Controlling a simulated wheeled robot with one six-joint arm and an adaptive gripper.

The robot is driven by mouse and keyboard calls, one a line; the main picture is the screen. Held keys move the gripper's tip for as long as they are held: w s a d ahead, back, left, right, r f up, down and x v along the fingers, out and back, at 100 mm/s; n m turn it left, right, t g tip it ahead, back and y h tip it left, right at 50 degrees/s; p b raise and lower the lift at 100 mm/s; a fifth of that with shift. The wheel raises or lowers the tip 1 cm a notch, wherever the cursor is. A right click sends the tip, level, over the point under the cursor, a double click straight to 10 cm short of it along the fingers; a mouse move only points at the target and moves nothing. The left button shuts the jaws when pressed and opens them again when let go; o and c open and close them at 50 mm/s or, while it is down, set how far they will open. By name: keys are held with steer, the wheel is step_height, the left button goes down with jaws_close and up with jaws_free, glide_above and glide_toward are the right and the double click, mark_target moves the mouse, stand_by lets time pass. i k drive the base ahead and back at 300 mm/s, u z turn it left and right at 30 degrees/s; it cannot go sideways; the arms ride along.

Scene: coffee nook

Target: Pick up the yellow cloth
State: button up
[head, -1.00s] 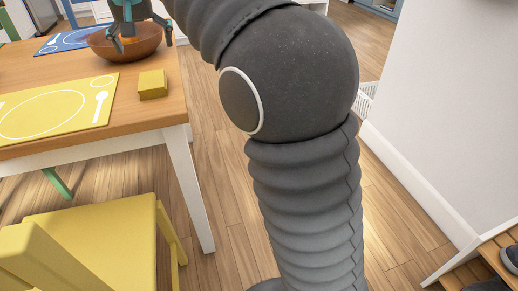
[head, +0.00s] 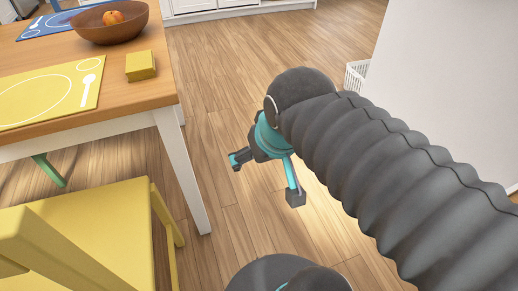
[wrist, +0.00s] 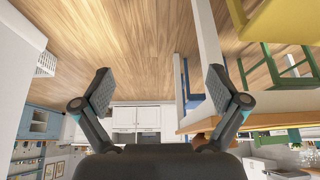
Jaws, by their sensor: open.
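The yellow cloth (head: 141,66) is a small folded block on the wooden table (head: 110,101), near its right edge, beside the yellow placemat (head: 45,95). My gripper (head: 266,176) is open and empty in the head view. It hangs over the floor to the right of the table and lower than the cloth, well apart from it. In the wrist view my gripper (wrist: 159,85) shows both fingers spread with nothing between them. I cannot make out the cloth in the wrist view.
A brown bowl (head: 107,24) with an orange fruit (head: 113,17) stands behind the cloth. A yellow chair (head: 95,230) is at the table's near side. A white basket (head: 357,75) stands by the wall at right. The floor between is clear.

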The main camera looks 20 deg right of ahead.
mark_target(140, 66)
steer(key=u, duration=0.1)
steer(key=k, duration=0.4)
steer(key=z, duration=0.6)
steer(key=i, duration=1.25)
steer(key=u, duration=0.6)
